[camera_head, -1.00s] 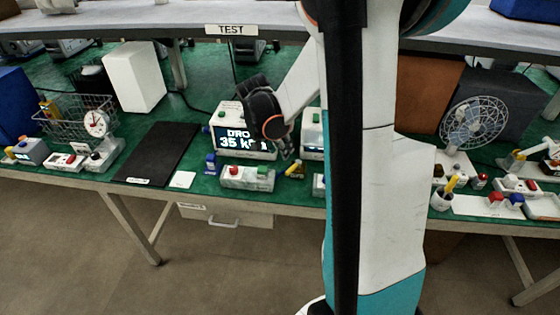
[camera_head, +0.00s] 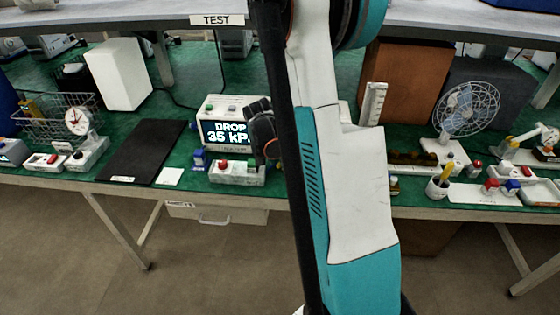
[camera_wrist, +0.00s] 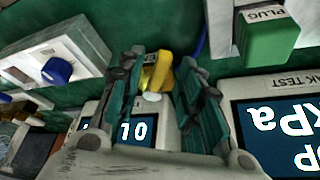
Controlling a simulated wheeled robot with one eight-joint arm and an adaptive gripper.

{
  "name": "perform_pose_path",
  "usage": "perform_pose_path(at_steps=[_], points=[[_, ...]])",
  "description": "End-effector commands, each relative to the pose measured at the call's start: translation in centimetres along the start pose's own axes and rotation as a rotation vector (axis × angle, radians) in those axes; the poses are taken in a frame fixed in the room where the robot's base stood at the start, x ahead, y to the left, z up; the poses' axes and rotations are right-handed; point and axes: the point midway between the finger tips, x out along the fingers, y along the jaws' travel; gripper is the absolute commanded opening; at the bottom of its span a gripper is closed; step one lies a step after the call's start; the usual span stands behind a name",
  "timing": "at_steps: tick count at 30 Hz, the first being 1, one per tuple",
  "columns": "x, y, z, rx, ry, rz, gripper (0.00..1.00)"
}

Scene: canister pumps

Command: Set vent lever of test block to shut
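In the wrist view my gripper (camera_wrist: 162,60) is open, with its two dark fingers apart. A yellow lever-like part (camera_wrist: 154,74) shows between and beyond the fingertips; I cannot tell whether they touch it. A green block labelled PLUG (camera_wrist: 268,38) is right of the fingers. In the head view my gripper (camera_head: 266,150) hangs at the right end of a low white block (camera_head: 237,178) with a red button, likely the test block. The lever is hidden behind my arm in the head view, so its setting is unclear.
A display unit (camera_head: 232,107) reading DROP 35 kPa stands behind the block; its screen is upside down in the wrist view (camera_wrist: 284,130). A white box with a blue knob (camera_wrist: 57,70) is left of the fingers. A black mat (camera_head: 145,150) lies left on the green bench.

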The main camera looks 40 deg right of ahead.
Motion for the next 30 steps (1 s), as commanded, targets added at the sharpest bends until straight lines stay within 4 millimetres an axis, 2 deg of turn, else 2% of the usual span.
perform_pose_path(at_steps=[7, 11, 12, 20, 30], points=[[0.0, 0.0, 0.0, 0.0, 0.0, 0.0, 0.31], [0.0, 0.0, 0.0, 0.0, 0.0, 0.0, 0.02], [0.0, 0.0, 0.0, 0.0, 0.0, 0.0, 0.0], [0.0, 0.2, 0.0, -0.023, -0.001, -0.01, 0.0], [0.1, 1.5, -0.2, -0.22, -0.001, -0.092, 0.0]])
